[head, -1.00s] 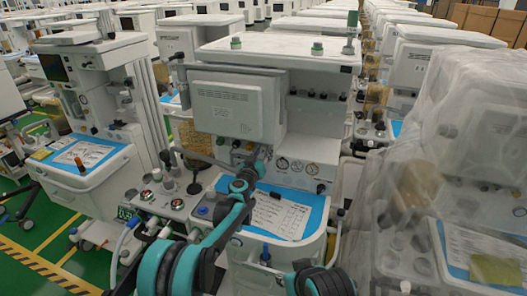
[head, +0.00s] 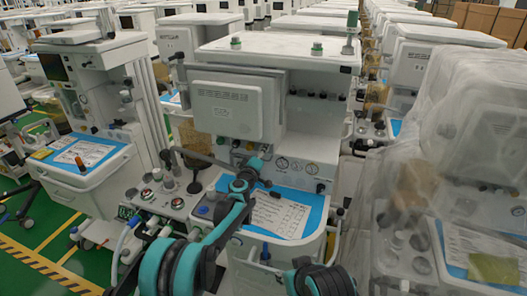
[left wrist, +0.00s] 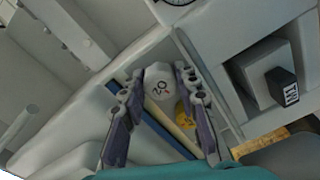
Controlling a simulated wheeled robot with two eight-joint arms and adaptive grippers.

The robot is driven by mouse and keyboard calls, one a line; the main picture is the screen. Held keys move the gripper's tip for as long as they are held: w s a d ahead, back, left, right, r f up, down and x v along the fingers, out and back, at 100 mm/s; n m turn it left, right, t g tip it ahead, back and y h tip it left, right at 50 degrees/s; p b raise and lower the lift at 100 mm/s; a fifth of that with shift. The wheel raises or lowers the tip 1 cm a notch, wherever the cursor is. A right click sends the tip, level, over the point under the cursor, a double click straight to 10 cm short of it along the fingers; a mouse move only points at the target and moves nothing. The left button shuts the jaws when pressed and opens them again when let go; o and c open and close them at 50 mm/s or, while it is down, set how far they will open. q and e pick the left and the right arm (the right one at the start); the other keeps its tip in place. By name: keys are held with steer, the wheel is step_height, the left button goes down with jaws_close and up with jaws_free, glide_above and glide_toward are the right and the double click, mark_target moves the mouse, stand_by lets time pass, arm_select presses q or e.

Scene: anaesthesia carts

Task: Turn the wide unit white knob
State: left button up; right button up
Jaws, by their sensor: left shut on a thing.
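The white knob (left wrist: 160,84), with dark and red markings on its face, sits between the fingertips of my left gripper (left wrist: 161,76) in the left wrist view. The gripper is shut on it, one finger on each side. In the head view my left arm reaches up to the front panel of the wide white unit (head: 222,103), below its screen box. There my left gripper (head: 264,154) is small and partly hidden by my wrist, and I cannot make out the knob. My right gripper is not in view.
Round gauges (head: 283,163) line the panel to the right. A blue work surface (head: 313,222) with a paper sheet (head: 275,214) lies below my wrist. Another unit (head: 83,165) stands to the left and a plastic-covered one (head: 465,130) to the right.

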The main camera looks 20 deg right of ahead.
arm_select(q)
steer(key=n, duration=1.2)
steer(key=shift+n, duration=0.4)
steer(key=n, duration=1.2)
steer(key=o, duration=1.2)
steer(key=shift+c, duration=0.2)
